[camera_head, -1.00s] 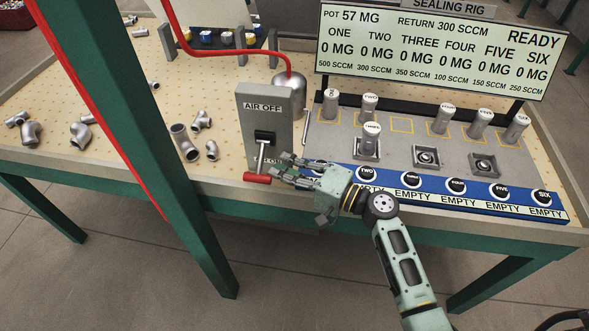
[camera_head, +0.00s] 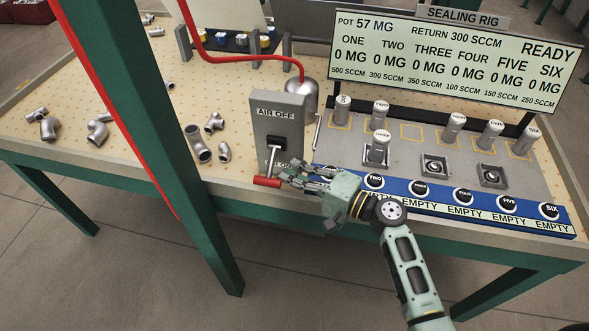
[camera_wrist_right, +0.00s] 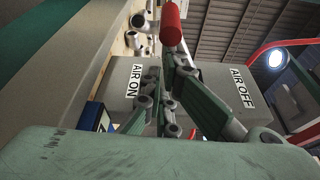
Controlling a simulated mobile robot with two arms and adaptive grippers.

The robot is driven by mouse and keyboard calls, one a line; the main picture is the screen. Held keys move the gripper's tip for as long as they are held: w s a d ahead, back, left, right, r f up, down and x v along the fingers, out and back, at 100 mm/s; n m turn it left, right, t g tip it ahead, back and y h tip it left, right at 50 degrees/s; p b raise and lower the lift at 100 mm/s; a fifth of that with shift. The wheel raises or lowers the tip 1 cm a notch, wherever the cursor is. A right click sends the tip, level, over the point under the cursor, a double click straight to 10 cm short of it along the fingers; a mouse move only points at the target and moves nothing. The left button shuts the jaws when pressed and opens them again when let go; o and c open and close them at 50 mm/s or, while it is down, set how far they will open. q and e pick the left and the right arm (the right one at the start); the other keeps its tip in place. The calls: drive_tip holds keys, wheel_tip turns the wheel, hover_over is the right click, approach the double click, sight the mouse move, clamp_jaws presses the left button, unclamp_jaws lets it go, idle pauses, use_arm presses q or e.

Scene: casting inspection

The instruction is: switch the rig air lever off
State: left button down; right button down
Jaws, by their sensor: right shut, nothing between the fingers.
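The grey air lever box (camera_head: 290,122) stands at the table's front edge, with "AIR OFF" at its top and a partly hidden label at its bottom. In the right wrist view its labels "AIR ON" and "AIR OFF" both read. The lever hangs down from its black pivot to the lower end, and its red handle (camera_head: 266,181) juts out past the table edge. The handle also shows in the wrist view (camera_wrist_right: 171,22). My right gripper (camera_head: 290,174) is shut and empty, just right of the handle; whether it touches the lever is unclear. My left gripper is out of view.
The sealing rig (camera_head: 408,138) with its cylinders and a blue button strip (camera_head: 400,199) lies right of the box. A metal pot (camera_head: 301,98) with a red hose is behind it. Pipe fittings (camera_head: 199,146) lie left. A green post (camera_head: 150,120) crosses the view.

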sight(272, 167)
drive_tip(key=r+m+g+p, duration=0.1)
drive_tip(key=m+p, duration=0.1)
drive_tip(key=p, duration=0.2)
drive_tip(key=s+r+m+p, duration=0.1)
drive_tip(key=m+p, duration=0.1)
drive_tip(key=p, duration=0.2)
drive_tip(key=s+r+m+g+h+p, duration=0.1)
drive_tip(key=r+m+p, duration=0.1)
drive_tip(key=p, duration=0.2)
drive_tip(key=shift+s+a+m+g, duration=0.1)
drive_tip(key=shift+a+m+g, duration=0.2)
drive_tip(key=shift+a, duration=0.1)
drive_tip(key=shift+r+p, duration=0.35)
drive_tip(key=shift+p, duration=0.05)
